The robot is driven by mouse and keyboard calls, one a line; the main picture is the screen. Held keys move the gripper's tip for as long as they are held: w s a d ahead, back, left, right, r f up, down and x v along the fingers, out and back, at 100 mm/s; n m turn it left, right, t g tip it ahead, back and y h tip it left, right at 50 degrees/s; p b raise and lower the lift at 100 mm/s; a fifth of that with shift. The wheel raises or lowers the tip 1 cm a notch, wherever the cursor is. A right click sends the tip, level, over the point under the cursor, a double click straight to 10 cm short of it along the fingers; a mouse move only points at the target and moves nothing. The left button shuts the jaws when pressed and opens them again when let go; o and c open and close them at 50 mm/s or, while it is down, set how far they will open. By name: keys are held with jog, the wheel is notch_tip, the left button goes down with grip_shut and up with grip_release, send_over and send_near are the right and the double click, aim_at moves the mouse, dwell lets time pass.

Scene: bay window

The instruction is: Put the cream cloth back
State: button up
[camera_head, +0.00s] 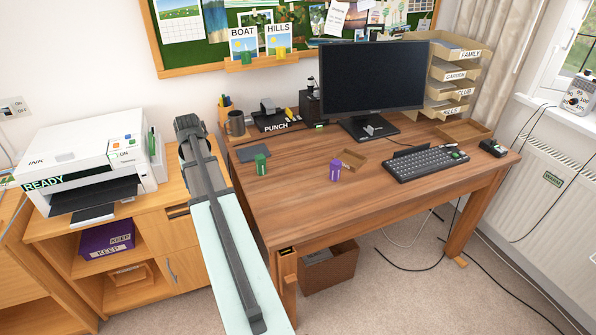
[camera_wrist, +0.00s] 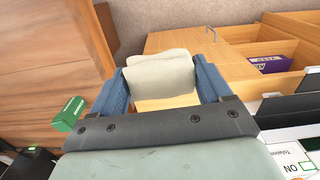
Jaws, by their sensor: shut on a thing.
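The cream cloth (camera_wrist: 160,70) is between the two blue fingers of my gripper (camera_wrist: 160,82) in the wrist view. My gripper is shut on it and holds it over light wood, apparently by the cabinet between desk and printer. I cannot tell how high it is above the wood. In the head view my arm hides the gripper and the cloth.
The printer (camera_head: 85,155) stands left on the low cabinet (camera_head: 180,240). A purple KEEP box (camera_head: 107,238) sits on its shelf. A brown bin (camera_head: 328,268) is under the desk.

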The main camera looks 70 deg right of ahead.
jog(key=s+d+m, duration=0.2)
jog(key=s+d, duration=0.9)
jog(key=d, duration=0.2)
jog(key=s+d+m, duration=0.3)
jog(key=s+d, duration=0.7)
jog(key=d, duration=0.3)
jog(key=n, duration=0.4)
send_over(299, 170)
jog(key=shift+a+f, duration=0.1)
jog(key=shift+f, duration=4.5)
jog(key=shift+f, duration=0.15)
jog(key=o, duration=0.9)
jog(key=shift+o, duration=0.2)
notch_tip(299, 170, up, 12)
